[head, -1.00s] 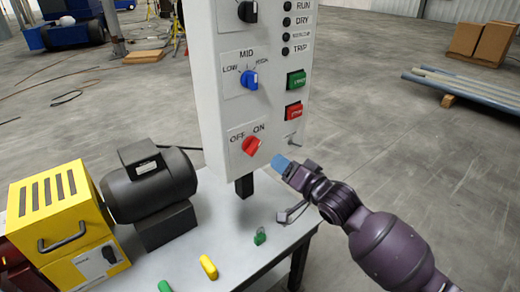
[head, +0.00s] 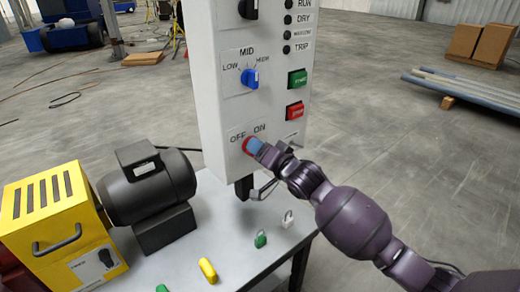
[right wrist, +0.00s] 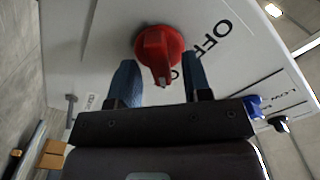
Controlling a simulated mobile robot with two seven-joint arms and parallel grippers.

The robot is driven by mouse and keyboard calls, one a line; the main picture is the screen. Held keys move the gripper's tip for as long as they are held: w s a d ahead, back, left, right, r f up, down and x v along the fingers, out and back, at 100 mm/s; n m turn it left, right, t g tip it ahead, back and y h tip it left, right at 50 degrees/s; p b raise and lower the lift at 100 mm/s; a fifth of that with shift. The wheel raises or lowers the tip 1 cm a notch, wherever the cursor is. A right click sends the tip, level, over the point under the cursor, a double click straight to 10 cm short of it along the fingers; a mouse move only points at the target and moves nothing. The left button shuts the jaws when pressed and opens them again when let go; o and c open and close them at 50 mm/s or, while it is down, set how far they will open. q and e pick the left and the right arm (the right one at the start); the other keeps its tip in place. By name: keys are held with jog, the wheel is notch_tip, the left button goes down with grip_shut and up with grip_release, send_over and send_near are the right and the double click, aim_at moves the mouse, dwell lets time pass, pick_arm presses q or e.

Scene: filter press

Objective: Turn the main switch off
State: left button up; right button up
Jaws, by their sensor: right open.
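The main switch is a red rotary knob (head: 246,146) low on the front of the grey panel (head: 212,100), under the words OFF and ON. My right gripper (head: 257,147) is in front of it in the head view and hides much of it. In the right wrist view the red knob (right wrist: 158,46) shows between the two blue fingertips of my open right gripper (right wrist: 161,78), with a finger on each side and gaps visible. The OFF label is at the knob's upper right there; ON is mostly hidden. My left gripper is not in view.
Above the switch are a blue MID knob (head: 250,79), a green button (head: 297,78) and a red button (head: 294,109). The table (head: 215,225) holds a dark motor (head: 147,185), a yellow box (head: 60,225) and small padlocks (head: 261,239).

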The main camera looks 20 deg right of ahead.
grip_shut()
pick_arm(q)
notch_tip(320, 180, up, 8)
jog(key=p, duration=0.8)
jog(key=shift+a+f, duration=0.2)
pick_arm(e)
jog(key=shift+s+a+r+n, duration=0.1)
jog(key=shift+a+n, duration=0.05)
jog(key=shift+n, duration=2.8)
jog(key=shift+a+f+n, duration=0.1)
jog(key=shift+n, duration=2.9)
jog(key=shift+s+a+r+n, duration=0.1)
jog(key=shift+a+n, duration=0.05)
jog(key=shift+n, duration=2.8)
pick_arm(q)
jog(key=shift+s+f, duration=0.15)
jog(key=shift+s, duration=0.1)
